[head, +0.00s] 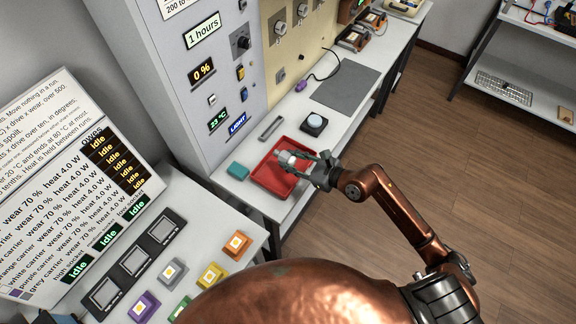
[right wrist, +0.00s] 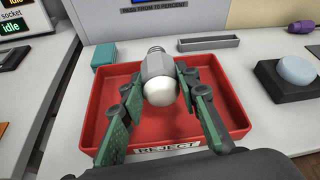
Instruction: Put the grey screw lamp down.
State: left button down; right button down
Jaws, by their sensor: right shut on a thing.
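The grey screw lamp (right wrist: 158,78) has a grey body, a white rounded end and a metal screw base that points away from me in the right wrist view. My right gripper (right wrist: 160,92) is shut on it, one finger on each side. The lamp is over the red tray (right wrist: 110,137) marked REJECT; I cannot tell whether it touches the tray. In the head view the right gripper (head: 310,168) is over the red tray (head: 264,178), and the lamp's pale end (head: 286,157) shows at the fingers. My left gripper is not in view.
A teal block (head: 237,171) stands left of the tray. A grey narrow holder (head: 271,129) lies behind it. A dark box with a pale round top (head: 314,123) stands beyond, near a grey mat (head: 346,88). Coloured carriers (head: 210,275) stand on the nearer table.

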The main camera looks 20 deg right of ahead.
jog(key=shift+w+a+f, duration=0.25)
jog(key=shift+f, duration=0.2)
notch_tip(320, 180, down, 3)
jog(key=shift+w+a+f+b, duration=0.1)
jog(key=shift+f+b, duration=0.1)
jog(key=shift+b, duration=0.55)
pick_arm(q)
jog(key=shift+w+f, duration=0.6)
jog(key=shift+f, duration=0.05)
pick_arm(e)
jog(key=shift+r, duration=0.1)
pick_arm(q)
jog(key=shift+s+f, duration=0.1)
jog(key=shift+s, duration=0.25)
pick_arm(e)
jog(key=c, duration=1.5)
grip_release()
jog(key=shift+f, duration=0.2)
jog(key=shift+o, duration=0.2)
